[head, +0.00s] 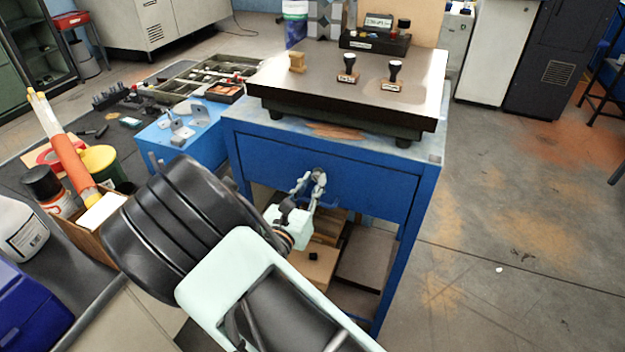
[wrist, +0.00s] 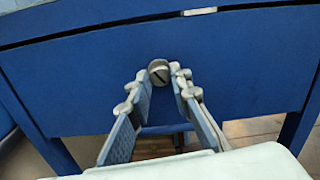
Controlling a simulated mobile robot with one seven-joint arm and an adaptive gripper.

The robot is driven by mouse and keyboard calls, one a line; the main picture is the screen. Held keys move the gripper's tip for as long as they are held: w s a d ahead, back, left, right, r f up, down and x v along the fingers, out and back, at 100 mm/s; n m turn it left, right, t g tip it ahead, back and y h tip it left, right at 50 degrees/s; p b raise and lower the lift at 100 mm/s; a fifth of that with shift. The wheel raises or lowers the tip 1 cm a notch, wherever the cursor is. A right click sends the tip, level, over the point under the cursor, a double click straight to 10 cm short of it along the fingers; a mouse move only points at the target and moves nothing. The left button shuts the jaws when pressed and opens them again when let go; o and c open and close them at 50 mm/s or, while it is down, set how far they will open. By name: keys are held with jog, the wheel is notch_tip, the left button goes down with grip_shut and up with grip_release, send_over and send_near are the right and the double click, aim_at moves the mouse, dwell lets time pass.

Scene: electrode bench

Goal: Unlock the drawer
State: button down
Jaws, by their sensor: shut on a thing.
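The drawer (head: 370,188) is the wide blue front under the bench top; it is closed, and its front also fills much of the wrist view (wrist: 240,75). A small round metal lock (wrist: 159,72) with a dark slanted slot sits on the drawer front, near the middle of the wrist view. My gripper (head: 310,180) is at the drawer front in the head view. In the wrist view my gripper (wrist: 162,80) has one fingertip on each side of the lock, shut on it. The fingers mostly hide the lock in the head view.
A dark surface plate (head: 290,80) on the bench carries stamps (head: 393,75). An open shelf with boxes lies below the drawer. A cluttered side table with an orange tube (head: 70,160) stands left. The floor (head: 510,220) at the right is clear.

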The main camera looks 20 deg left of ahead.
jog(key=n+p, duration=0.4)
jog(key=n, duration=0.1)
jog(key=shift+r+p, duration=0.15)
jog(key=shift+p, duration=0.25)
jog(key=n+p, duration=0.3)
jog(key=n, duration=0.2)
jog(key=shift+n, duration=0.3)
jog(key=c, duration=1.8)
grip_release()
jog(key=shift+o, duration=0.2)
jog(key=s, duration=1.2)
jog(key=shift+a, duration=0.45)
